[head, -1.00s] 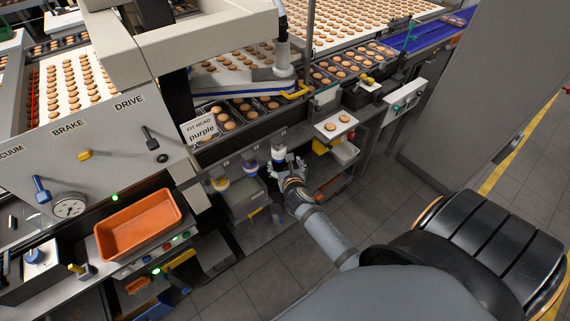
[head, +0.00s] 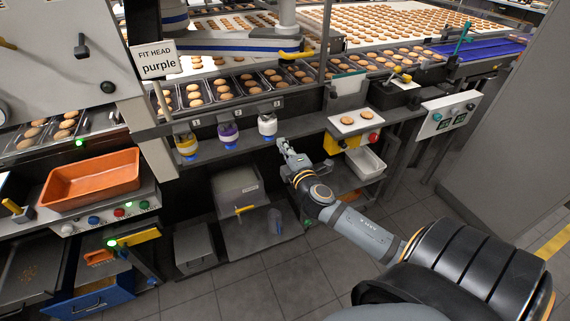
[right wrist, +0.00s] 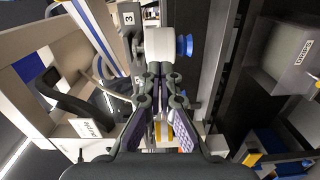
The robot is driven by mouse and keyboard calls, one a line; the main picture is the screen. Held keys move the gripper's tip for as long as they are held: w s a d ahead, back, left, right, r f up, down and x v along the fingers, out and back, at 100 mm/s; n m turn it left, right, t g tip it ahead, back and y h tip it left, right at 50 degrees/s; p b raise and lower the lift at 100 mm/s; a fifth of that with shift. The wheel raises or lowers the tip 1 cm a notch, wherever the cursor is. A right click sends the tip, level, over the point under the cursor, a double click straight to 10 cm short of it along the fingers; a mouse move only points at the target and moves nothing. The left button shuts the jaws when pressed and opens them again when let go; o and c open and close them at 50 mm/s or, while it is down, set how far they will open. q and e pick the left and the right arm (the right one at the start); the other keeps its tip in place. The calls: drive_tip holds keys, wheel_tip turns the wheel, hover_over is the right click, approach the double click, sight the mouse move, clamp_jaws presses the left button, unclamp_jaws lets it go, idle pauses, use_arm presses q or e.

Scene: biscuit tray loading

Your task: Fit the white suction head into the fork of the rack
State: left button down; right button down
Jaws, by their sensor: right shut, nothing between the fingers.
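The white suction head (head: 267,125) with a blue cup hangs at the rack's fork under plate 3 (head: 278,103), level with its neighbours. The same white head (right wrist: 162,45) shows side-on in the right wrist view, beside plate 3 (right wrist: 128,18), its blue cup (right wrist: 186,46) to the right. My right gripper (head: 283,147) is just below and right of the head, shut and empty. In the right wrist view its fingertips (right wrist: 158,72) are together close to the head; whether they touch it I cannot tell. My left gripper is not in view.
A purple head (head: 228,133) and a yellow head (head: 186,145) hang to the left in the rack. A sign (head: 157,60) reads "FIT HEAD purple". A grey bin (head: 237,190) stands below. A white tray (head: 354,122) with two biscuits is at right.

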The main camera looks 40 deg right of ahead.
sight(271, 130)
drive_tip(key=shift+m, duration=0.3)
drive_tip(key=x, duration=0.4)
drive_tip(key=shift+w+a+p, duration=0.15)
drive_tip(key=shift+w+p, duration=0.2)
drive_tip(key=shift+w, duration=0.6)
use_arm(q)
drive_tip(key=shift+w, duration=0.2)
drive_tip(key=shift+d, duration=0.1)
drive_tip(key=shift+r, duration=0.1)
use_arm(e)
drive_tip(key=shift+w+d, duration=0.2)
drive_tip(key=shift+w, duration=0.35)
